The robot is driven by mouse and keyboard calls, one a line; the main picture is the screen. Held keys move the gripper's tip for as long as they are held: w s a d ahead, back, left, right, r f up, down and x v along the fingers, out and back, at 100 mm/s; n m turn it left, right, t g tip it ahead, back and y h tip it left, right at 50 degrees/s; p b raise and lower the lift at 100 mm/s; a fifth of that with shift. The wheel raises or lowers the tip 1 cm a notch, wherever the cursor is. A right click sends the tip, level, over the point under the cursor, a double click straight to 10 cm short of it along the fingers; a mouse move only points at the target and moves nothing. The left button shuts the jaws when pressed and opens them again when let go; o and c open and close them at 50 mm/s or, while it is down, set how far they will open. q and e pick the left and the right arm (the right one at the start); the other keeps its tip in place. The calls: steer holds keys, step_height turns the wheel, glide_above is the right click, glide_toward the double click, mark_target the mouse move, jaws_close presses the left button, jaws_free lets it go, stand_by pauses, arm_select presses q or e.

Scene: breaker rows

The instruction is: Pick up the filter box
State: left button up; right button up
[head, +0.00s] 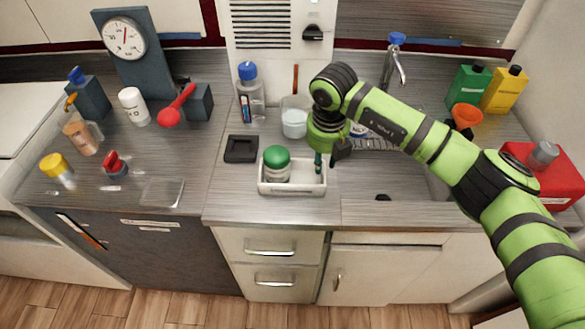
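No object is clearly marked as the filter box, so I cannot tell which one it is. A small flat black box (241,148) with a square recess lies on the counter left of the sink. A white tray (292,190) on the counter's front part holds a green-capped jar (277,165). My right gripper (328,160) points down at the tray's right end; a dark teal upright piece shows by it. Its fingers are small and partly hidden, so its opening and any contact are unclear. My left gripper is not in view.
A blue-capped bottle (250,92) and a clear beaker (294,122) stand behind the tray. The sink's tap (393,62) is behind my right arm. A red canister (546,172) stands at right. Several bottles and a dial scale (124,38) occupy the left counter.

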mark_target(323, 172)
steer(key=shift+s+d+f+p, duration=0.1)
steer(key=shift+s+f+p, duration=0.5)
steer(key=shift+p, duration=0.1)
steer(key=f, duration=0.2)
steer(key=w+f, duration=0.1)
steer(key=shift+f+p, duration=0.35)
steer(key=shift+p, duration=0.05)
steer(key=shift+w+f, duration=0.1)
jaws_close()
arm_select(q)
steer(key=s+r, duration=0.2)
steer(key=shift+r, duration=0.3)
